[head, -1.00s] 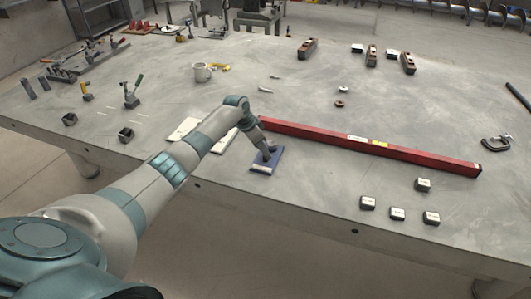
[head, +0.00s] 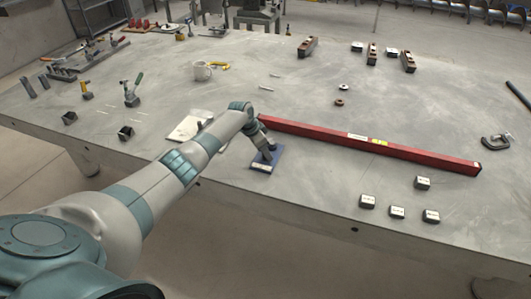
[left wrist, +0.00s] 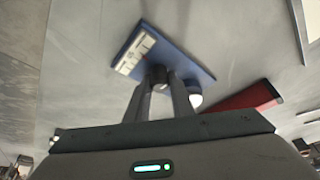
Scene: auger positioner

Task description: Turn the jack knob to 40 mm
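The jack is a small blue plate (head: 256,168) near the front edge of the table, with a pale label strip on its near side. In the left wrist view the blue plate (left wrist: 188,55) shows tilted, with its white label at the left. My left gripper (head: 269,153) points down onto the plate. In the left wrist view its two fingers come together on a small dark knob (left wrist: 160,84) and hide most of it. A round white piece (left wrist: 195,99) shows beside the right finger. I cannot read the scale. My right gripper is not in view.
A long red bar (head: 370,146) lies just right of the jack. A pale sheet (head: 187,127) lies behind my left forearm. Several small labelled blocks (head: 397,213) sit at the front right. The table's middle is mostly clear.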

